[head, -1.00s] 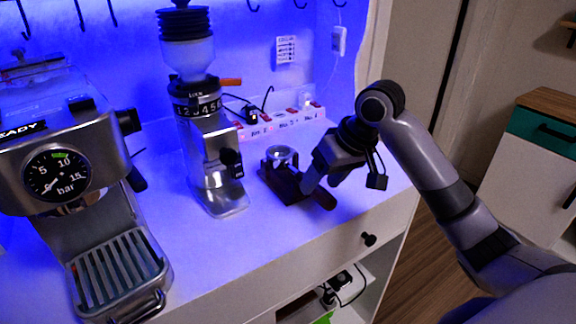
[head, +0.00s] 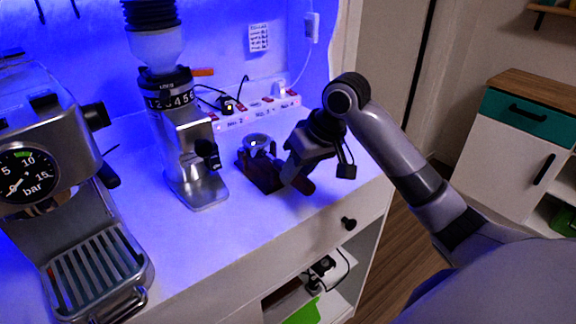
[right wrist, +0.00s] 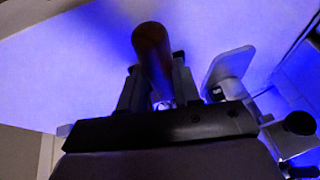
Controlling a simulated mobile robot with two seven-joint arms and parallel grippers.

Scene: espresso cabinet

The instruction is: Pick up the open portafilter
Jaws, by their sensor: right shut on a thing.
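The open portafilter (head: 257,145) has a round metal basket and a brown handle, and it sits at a dark brown wooden stand (head: 262,178) on the white counter. My right gripper (head: 291,181) is at the handle, just right of the basket, and is shut on it. The handle's brown end shows past the fingers. In the right wrist view the brown handle (right wrist: 152,52) stands between the two fingers (right wrist: 158,88). Whether the portafilter is clear of the stand cannot be told. My left gripper is not in view.
A coffee grinder (head: 185,130) stands left of the portafilter, and an espresso machine (head: 60,170) is at far left. A power strip (head: 250,118) with cables lies behind. The counter's front edge (head: 285,228) is close, with a drawer knob (head: 348,223) below. Free counter lies in front of the grinder.

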